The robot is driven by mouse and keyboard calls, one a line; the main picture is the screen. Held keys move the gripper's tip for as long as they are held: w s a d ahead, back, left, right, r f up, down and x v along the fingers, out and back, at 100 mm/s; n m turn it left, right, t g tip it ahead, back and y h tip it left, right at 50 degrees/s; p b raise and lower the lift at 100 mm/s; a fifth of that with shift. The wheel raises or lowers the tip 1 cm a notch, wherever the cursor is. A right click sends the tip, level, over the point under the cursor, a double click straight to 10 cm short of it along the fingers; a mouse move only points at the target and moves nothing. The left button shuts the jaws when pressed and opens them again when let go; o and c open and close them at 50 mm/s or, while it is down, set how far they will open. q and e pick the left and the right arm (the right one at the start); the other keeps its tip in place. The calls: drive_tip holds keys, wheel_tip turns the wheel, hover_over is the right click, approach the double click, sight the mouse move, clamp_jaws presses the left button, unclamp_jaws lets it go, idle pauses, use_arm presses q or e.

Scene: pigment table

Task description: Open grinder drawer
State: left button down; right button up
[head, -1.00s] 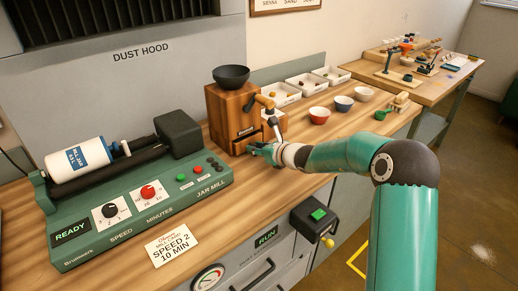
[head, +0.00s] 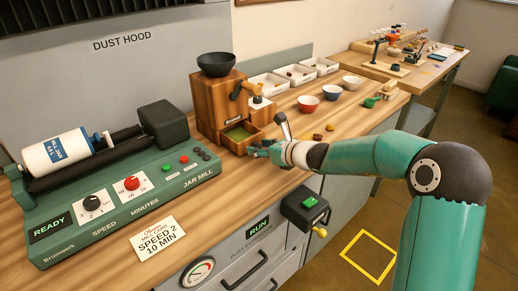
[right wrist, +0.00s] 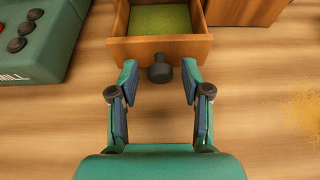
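The wooden grinder (head: 207,107) with a black bowl on top stands on the bench before the dust hood. Its drawer (head: 226,147) is pulled out and shows green powder (head: 239,134) inside. The drawer also shows in the right wrist view (right wrist: 160,48), with its dark knob (right wrist: 160,72) on the front. My right gripper (head: 257,150) is just in front of the drawer. In the right wrist view its fingers (right wrist: 159,78) are apart on both sides of the knob, with gaps to it. My left gripper is out of view.
The green jar mill (head: 120,195) stands left of the grinder, with a card (head: 158,238) in front. Several bowls (head: 331,92) and white trays (head: 305,74) stand to the right. Yellow powder (right wrist: 303,95) lies on the bench right of my gripper.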

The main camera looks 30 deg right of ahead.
drive_tip(key=shift+s+d+r, duration=0.2)
drive_tip(key=shift+s+r, duration=0.05)
drive_tip(key=shift+s, duration=0.25)
drive_tip(key=v, duration=1.1)
drive_tip(key=shift+f, duration=0.15)
